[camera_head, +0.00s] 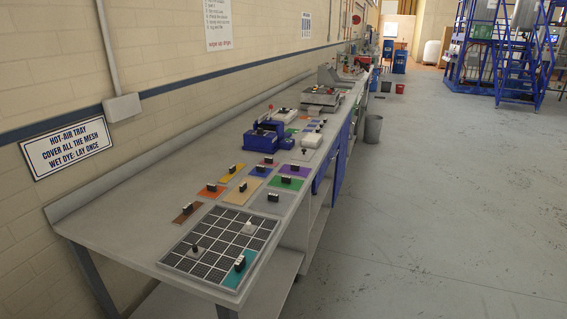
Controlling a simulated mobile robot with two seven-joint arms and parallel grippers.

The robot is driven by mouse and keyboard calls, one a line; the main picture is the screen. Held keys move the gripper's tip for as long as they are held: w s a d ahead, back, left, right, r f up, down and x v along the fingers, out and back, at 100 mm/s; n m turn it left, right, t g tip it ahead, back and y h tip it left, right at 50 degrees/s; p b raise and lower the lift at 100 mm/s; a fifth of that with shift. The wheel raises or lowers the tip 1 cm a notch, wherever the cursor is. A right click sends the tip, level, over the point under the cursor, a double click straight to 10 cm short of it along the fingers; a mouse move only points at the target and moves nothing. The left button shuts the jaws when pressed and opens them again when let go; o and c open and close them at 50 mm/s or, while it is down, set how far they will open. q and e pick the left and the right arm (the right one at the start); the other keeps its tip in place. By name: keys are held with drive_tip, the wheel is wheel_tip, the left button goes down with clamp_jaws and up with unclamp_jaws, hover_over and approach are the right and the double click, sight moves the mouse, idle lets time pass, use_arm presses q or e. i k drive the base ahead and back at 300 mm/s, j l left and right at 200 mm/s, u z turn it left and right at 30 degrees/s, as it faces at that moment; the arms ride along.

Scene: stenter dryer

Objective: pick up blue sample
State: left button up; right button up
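A blue sample (259,173), a small flat card with a black clip-like block on it, lies on the long grey workbench among other coloured cards. A teal card (231,280) with a black block lies on the near right corner of the black mesh tray (205,262). Neither of my grippers shows in the head view.
Purple (278,183), orange (208,194), yellow (226,178) and brown (183,217) cards lie close around. A blue device (259,142) stands behind them. A wall bounds the bench's left (85,225); open floor (440,200) lies right.

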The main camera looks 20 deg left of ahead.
sight(259, 171)
drive_tip(key=z, duration=0.4)
drive_tip(key=i+z, duration=0.2)
drive_tip(key=i, duration=1.9)
drive_tip(key=i+u, duration=0.25)
drive_tip(key=u, duration=0.2)
drive_tip(key=i+l+u, duration=0.2)
drive_tip(key=u, duration=0.25)
drive_tip(key=i, duration=0.1)
